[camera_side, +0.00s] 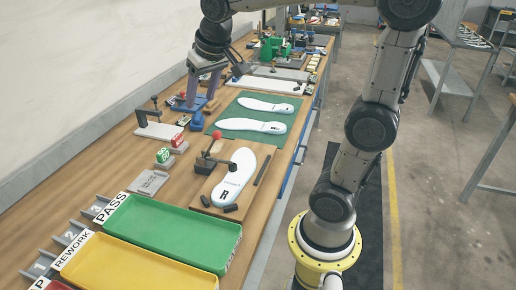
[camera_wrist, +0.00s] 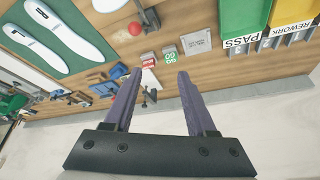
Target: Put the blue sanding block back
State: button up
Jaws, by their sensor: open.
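My gripper (camera_side: 203,88) hangs over the far-left part of the bench in the side view. In the wrist view its two purple fingers (camera_wrist: 166,76) are apart, with nothing held between them. A blue item (camera_wrist: 104,88) lies on the bench left of the fingers in the wrist view, partly hidden by the left finger. In the side view a blue shape (camera_side: 188,104) shows just below the gripper. I cannot tell whether either is the sanding block or a holder.
A red-knobbed clamp (camera_side: 216,136) stands by an insole (camera_side: 236,172). Small red (camera_side: 177,141) and green (camera_side: 163,156) blocks sit nearby. A green mat (camera_side: 228,124) carries white insoles. Green (camera_side: 190,232) and yellow (camera_side: 120,268) trays fill the near end.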

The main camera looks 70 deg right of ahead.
jog(key=s+a+f+n+y, duration=0.1)
jog(key=s+a+f+n, duration=0.1)
jog(key=s, duration=0.6)
jog(key=s+a+f+n+t+y, duration=0.1)
jog(key=s+a+f+n, duration=0.2)
jog(key=s+a, duration=0.3)
jog(key=shift+s+a+f, duration=0.15)
jog(key=shift+s+f, duration=0.45)
jog(key=shift+s, duration=0.65)
